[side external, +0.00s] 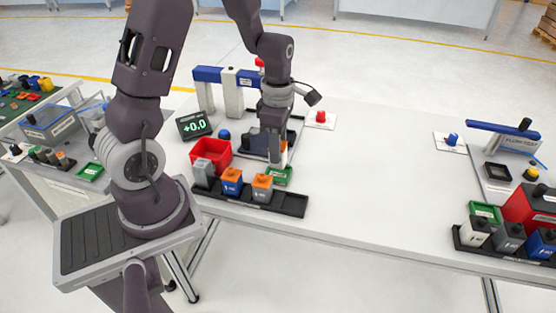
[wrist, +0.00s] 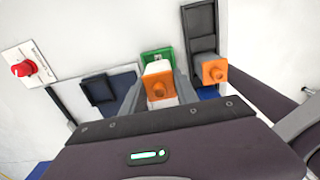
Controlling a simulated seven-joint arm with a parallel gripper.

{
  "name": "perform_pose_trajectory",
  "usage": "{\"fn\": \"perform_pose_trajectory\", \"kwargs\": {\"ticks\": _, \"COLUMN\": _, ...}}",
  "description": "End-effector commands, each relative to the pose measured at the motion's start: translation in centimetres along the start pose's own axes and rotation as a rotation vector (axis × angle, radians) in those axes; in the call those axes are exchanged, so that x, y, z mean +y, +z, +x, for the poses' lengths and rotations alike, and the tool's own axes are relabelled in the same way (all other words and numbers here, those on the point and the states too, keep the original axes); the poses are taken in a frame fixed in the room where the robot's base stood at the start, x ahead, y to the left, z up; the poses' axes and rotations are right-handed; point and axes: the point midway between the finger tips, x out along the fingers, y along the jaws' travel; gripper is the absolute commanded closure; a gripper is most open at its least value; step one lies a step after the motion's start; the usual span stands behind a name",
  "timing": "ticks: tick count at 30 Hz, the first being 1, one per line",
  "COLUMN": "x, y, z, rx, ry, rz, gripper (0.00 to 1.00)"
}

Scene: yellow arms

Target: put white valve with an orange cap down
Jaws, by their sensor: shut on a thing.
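The white valve with an orange cap (wrist: 158,78) is between the fingers of my gripper (side external: 276,156), which is shut on it. In the side external view the valve (side external: 284,155) is mostly hidden by the fingers, with a bit of orange and white showing. A small green tray (side external: 280,178) lies directly below the fingers; it also shows behind the valve in the wrist view (wrist: 152,54). The valve appears upright over the tray. I cannot tell whether its base touches the tray.
A black rack (side external: 291,205) in front holds a blue valve (side external: 231,182) and a grey valve (side external: 262,188), both orange-capped, and a grey block (side external: 204,172). A red bin (side external: 210,151) stands left. A display (side external: 194,125) reads +0.0.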

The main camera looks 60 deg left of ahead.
Motion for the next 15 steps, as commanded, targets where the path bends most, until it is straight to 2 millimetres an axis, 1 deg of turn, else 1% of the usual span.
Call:
{"fn": "perform_pose_trajectory", "kwargs": {"ticks": 1, "x": -0.1, "y": -0.1, "z": 1.1, "rx": 0.002, "ry": -0.006, "rz": -0.002, "gripper": 1.00}}
{"fn": "perform_pose_trajectory", "kwargs": {"ticks": 3, "x": -0.1, "y": -0.1, "z": 2.5, "rx": 0.002, "ry": -0.006, "rz": 0.000, "gripper": 1.00}}
{"fn": "perform_pose_trajectory", "kwargs": {"ticks": 6, "x": -0.1, "y": 0.0, "z": 3.5, "rx": 0.001, "ry": -0.004, "rz": 0.000, "gripper": 1.00}}
{"fn": "perform_pose_trajectory", "kwargs": {"ticks": 15, "x": 0.0, "y": 0.0, "z": 3.7, "rx": -0.001, "ry": -0.001, "rz": 0.000, "gripper": 1.00}}
